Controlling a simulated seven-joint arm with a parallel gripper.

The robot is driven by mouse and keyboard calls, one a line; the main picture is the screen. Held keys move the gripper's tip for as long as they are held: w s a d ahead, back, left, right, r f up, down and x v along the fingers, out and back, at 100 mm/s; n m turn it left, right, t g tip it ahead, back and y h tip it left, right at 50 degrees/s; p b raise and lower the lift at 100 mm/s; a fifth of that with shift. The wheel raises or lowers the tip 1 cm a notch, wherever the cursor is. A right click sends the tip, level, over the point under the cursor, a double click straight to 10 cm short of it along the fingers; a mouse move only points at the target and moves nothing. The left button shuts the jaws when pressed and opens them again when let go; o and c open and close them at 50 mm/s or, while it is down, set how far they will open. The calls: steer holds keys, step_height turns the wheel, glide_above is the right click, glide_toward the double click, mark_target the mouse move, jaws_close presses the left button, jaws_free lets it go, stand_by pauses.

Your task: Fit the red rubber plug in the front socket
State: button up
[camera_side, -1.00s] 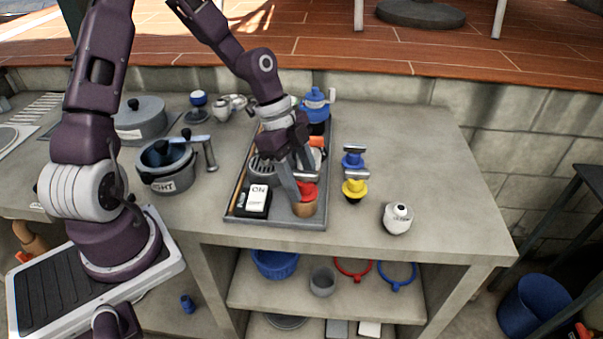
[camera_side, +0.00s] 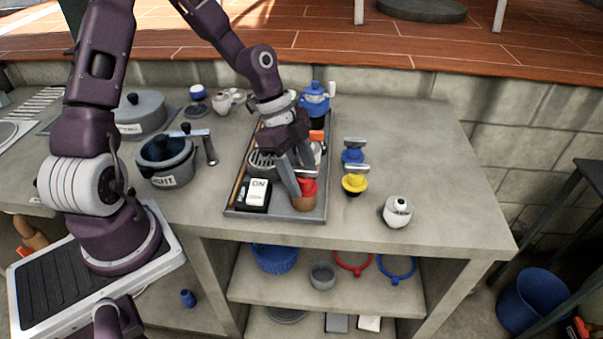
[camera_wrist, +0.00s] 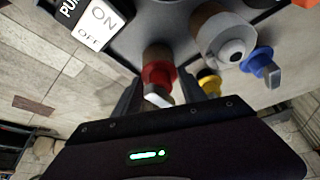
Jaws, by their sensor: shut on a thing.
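The red rubber plug (camera_side: 307,187) is at the top of the brown front socket (camera_side: 304,204), near the front end of the grey tray (camera_side: 275,218). My gripper (camera_side: 304,190) reaches down from above and is shut on the plug, one finger on each side. In the wrist view the red plug (camera_wrist: 158,74) lies in line with the brown socket (camera_wrist: 158,52) and touches it, its pale handle toward me. I cannot tell how deep the plug sits.
A black and white ON/OFF switch box (camera_side: 256,194) stands left of the socket in the tray. Yellow (camera_side: 354,184) and blue (camera_side: 353,154) plugs and a white round jar (camera_side: 397,211) stand to the right. The counter's right end is clear.

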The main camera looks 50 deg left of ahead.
steer(key=o, duration=1.6)
steer(key=shift+r, duration=0.1)
steer(key=shift+r, duration=2.4)
steer(key=shift+r, duration=2)
